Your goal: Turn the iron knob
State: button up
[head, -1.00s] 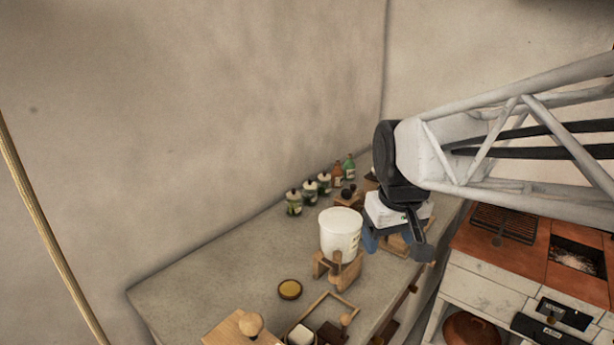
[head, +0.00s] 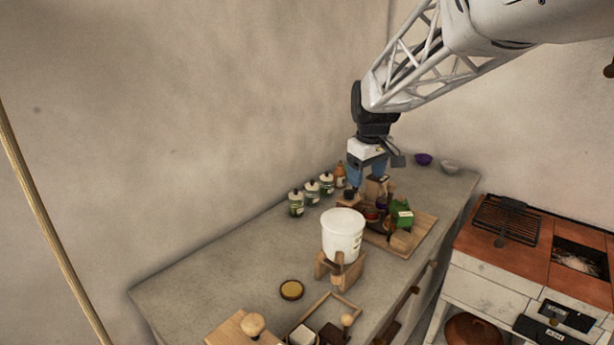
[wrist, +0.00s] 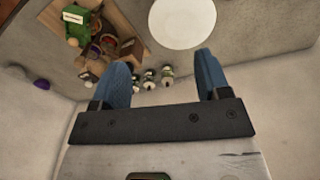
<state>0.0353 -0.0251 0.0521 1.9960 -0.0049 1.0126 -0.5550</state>
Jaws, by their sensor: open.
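I cannot make out the iron knob for certain. A small dark round piece (head: 349,194) shows on a wooden block at the back of the counter, just below and left of my gripper in the head view. My gripper (head: 367,174) points down over the back of the counter, near the wooden board. Its two blue fingers are apart with nothing between them, as the wrist view also shows (wrist: 163,72). The fingers hide part of what lies behind them.
A white bucket (head: 343,232) stands on a wooden stand. Several lidded jars (head: 312,191) line the wall. A green box (head: 401,214) sits on a wooden board (head: 424,226). A purple bowl (head: 423,159) is farther back. The stove (head: 478,238) is at right.

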jog(key=w+d+f+n, duration=0.15)
jog(key=w+f, duration=0.25)
jog(key=w, duration=1)
jog(key=n+g, duration=0.1)
jog(key=n, duration=0.3)
send_over(349, 192)
notch_tip(349, 192, down, 10)
jog(key=shift+w+d+r, duration=0.1)
jog(key=shift+r, duration=0.1)
jog(key=shift+f, duration=0.1)
jog(key=shift+f, duration=3.85)
jog(key=shift+c, duration=0.4)
jog(key=c, duration=0.8)
jog(key=shift+c, duration=0.2)
